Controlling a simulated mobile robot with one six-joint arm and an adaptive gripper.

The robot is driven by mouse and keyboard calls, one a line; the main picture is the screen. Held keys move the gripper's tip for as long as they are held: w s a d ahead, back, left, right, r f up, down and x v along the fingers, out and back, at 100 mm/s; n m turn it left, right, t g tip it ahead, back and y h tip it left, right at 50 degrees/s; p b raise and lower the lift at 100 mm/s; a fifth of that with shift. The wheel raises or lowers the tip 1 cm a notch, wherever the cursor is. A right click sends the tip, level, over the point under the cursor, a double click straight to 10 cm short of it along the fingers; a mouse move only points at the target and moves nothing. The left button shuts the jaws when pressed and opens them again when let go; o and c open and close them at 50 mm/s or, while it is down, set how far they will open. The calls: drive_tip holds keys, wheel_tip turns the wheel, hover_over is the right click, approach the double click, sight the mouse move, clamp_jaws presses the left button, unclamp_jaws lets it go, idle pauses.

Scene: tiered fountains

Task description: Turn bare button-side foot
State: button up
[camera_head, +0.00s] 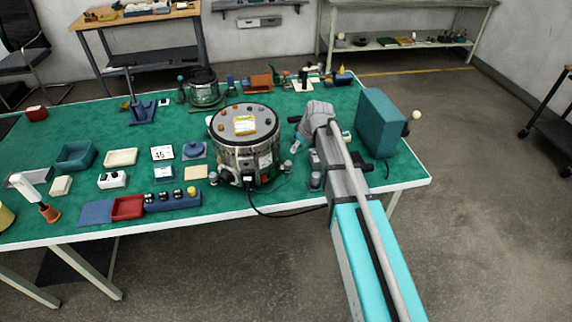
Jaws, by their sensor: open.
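I cannot tell from this view which foot is bare. My gripper (295,146) is open and empty, just right of the device and above the table, apart from the feet. Its fingers are small and partly unclear here.
A black cable (285,214) runs from the device's front toward my arm. A teal box (378,124) stands right of my arm. Blue and red trays (128,208) and small boxes lie left. A smaller drum (204,90) and tools stand behind.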

sight(288, 163)
drive_tip(key=shift+b+x, duration=5.65)
drive_tip(key=shift+x, duration=0.7)
